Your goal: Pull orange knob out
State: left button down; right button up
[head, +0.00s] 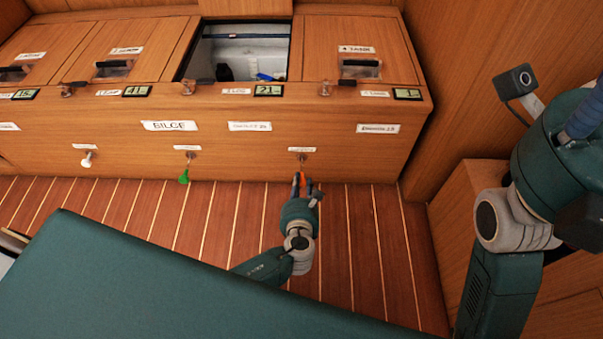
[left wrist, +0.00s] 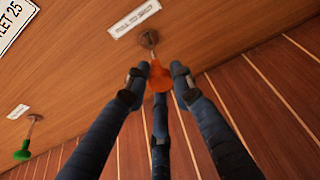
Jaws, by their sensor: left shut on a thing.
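The orange knob (left wrist: 160,78) hangs from a short stem on a round metal mount in the wooden front panel. In the left wrist view it sits between the dark fingers of my left gripper (left wrist: 159,86), with two fingertips beside it and a third below. My left gripper is shut on it. In the head view the gripper (head: 303,183) reaches up to the panel's lower edge, and a sliver of the orange knob (head: 295,185) shows at its fingers. My right arm is at the right of the head view; its gripper is not in view.
A green knob (head: 184,177) and a white knob (head: 88,159) are on the same panel (head: 330,150), to the left. Above, one bench compartment (head: 240,50) is open. A dark green surface (head: 200,280) fills the lower left. Striped floor (head: 370,250) lies below the panel.

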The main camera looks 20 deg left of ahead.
pick_arm(q)
jog(key=shift+w+r, duration=0.1)
jog(key=shift+r, duration=0.05)
jog(key=c, duration=1.5)
grip_release()
notch_tip(320, 180, up, 10)
